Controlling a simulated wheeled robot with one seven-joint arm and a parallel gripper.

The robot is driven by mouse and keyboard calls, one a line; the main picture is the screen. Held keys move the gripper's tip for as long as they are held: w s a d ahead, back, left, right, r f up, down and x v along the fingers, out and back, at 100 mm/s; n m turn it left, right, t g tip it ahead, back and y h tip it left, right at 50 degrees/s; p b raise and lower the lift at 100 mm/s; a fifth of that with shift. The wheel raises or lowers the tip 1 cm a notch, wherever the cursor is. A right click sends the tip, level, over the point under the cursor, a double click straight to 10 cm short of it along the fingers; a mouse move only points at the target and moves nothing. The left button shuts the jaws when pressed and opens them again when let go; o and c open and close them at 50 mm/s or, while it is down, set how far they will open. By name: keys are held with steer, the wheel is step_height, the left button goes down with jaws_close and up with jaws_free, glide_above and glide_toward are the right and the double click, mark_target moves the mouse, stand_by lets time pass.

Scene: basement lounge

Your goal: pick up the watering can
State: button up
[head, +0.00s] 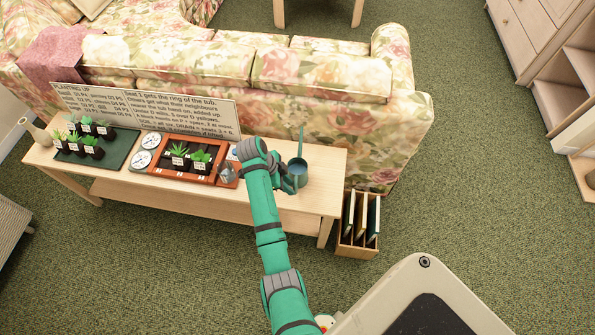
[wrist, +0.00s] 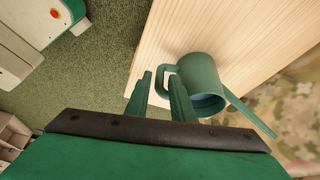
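The green watering can (head: 298,173) stands at the right end of the light wood table, its long thin spout pointing away toward the sofa. In the wrist view the can (wrist: 203,80) shows its open top, with the handle loop on its left side and the spout toward lower right. My gripper (wrist: 160,76) is open, its two green fingers apart, with the tips at the handle loop. The handle appears between the fingertips or just beyond them; I cannot tell whether they touch it. In the head view my arm partly hides the gripper beside the can.
The table (head: 322,170) also bears a reddish tray (head: 165,172) with potted plants, a dark green mat (head: 113,158) with more pots, dials, and a text board (head: 150,110). A floral sofa (head: 390,130) stands behind. A wooden file box (head: 352,246) stands at the right end.

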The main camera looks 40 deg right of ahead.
steer(key=shift+x, duration=3.3)
steer(key=shift+w, duration=0.1)
jaws_close()
